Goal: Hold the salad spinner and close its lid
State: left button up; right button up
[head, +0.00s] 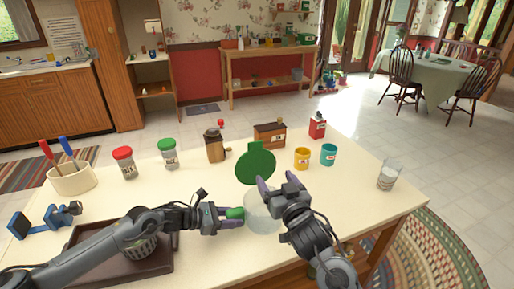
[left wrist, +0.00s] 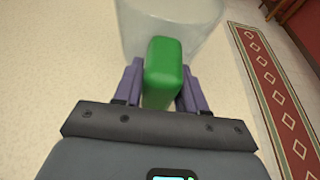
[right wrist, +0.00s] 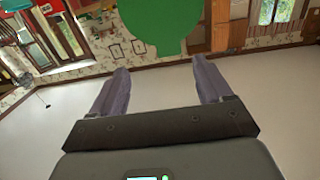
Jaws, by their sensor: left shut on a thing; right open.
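The salad spinner's clear bowl (head: 262,214) stands upright near the table's front edge, partly hidden by my right gripper. Its green lid (head: 256,165) stands raised, tilted up at the far side of the bowl. My left gripper (head: 236,213) is shut on the green handle (left wrist: 164,68) at the bowl's left side; the bowl (left wrist: 170,20) shows just beyond it in the left wrist view. My right gripper (head: 268,184) is open and empty above the bowl, in front of the lid. In the right wrist view the lid (right wrist: 155,25) is beyond the fingers, apart from them.
A dark tray (head: 150,262) with a basket lies at the left front. Jars (head: 125,162), a wooden grinder (head: 214,146), a wooden box (head: 269,134), yellow (head: 301,158) and teal (head: 328,154) mugs stand behind. A glass (head: 388,175) is at right.

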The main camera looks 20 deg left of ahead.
aim_at(255, 145)
jog(key=shift+n+y, duration=0.4)
jog(key=shift+a+r+x, duration=0.1)
jog(key=shift+r+x, duration=0.4)
jog(key=shift+x, duration=1.7)
jog(key=shift+a+r+x, duration=0.1)
jog(key=shift+r+x, duration=0.4)
jog(key=shift+x, duration=1.7)
jog(key=shift+a+r+x, duration=0.1)
jog(key=shift+r+x, duration=0.35)
jog(key=shift+x, duration=1.8)
jog(key=shift+s, duration=0.15)
jog(key=shift+c, duration=0.3)
grip_shut()
